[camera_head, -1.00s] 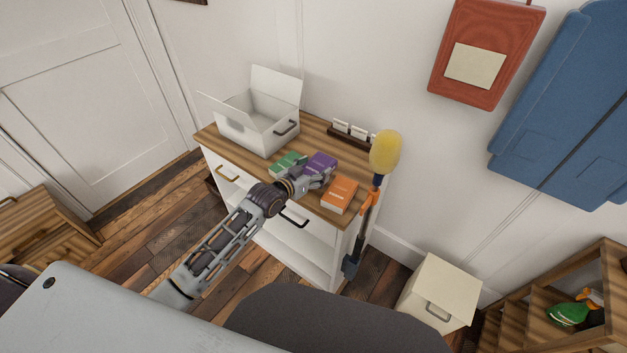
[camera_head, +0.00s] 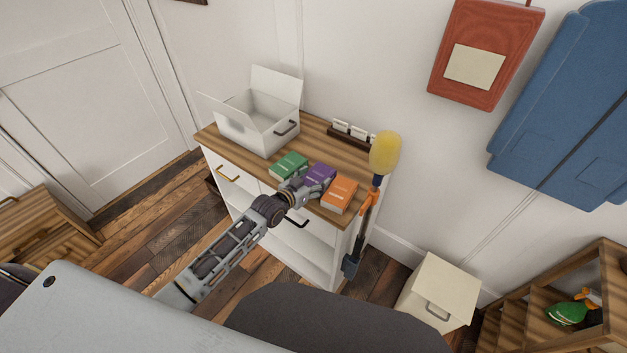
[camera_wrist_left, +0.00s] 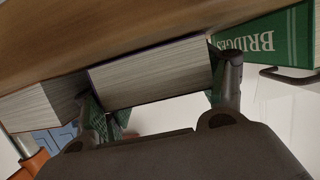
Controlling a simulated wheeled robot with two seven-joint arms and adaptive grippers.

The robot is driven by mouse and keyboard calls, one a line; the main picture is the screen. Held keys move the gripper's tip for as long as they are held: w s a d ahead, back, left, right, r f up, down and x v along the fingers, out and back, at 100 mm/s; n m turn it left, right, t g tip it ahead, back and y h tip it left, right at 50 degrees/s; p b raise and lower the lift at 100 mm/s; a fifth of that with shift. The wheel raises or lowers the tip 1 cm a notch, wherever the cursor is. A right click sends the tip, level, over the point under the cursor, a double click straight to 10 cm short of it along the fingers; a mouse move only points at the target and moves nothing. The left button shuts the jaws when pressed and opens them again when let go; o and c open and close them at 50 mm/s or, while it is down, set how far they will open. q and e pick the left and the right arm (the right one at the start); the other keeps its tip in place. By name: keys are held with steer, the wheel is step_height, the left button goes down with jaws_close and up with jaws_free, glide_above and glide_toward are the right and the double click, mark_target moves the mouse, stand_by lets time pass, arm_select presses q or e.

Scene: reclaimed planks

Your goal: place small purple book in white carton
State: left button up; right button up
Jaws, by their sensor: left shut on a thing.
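The small purple book (camera_head: 321,173) lies flat between the green and orange books at the front of the wooden cabinet top. My left gripper (camera_head: 308,187) is shut on its near end. In the left wrist view the page edge of the purple book (camera_wrist_left: 155,73) sits between the two fingers of the left gripper (camera_wrist_left: 162,100). I cannot tell whether it is lifted off the wood. The white carton (camera_head: 258,122) stands open with raised flaps at the back left of the same top, and looks empty inside. My right gripper is not in view.
The green book (camera_head: 289,165) is close on the left, the orange book (camera_head: 340,192) close on the right. A dark rack with white items (camera_head: 350,134) is at the back. A yellow duster (camera_head: 385,152) stands at the cabinet's right side. Wood between green book and carton is clear.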

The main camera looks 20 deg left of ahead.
arm_select(q)
steer(key=shift+f, duration=0.1)
steer(key=o, duration=0.9)
steer(key=shift+c, duration=0.2)
steer(key=shift+o, duration=1.4)
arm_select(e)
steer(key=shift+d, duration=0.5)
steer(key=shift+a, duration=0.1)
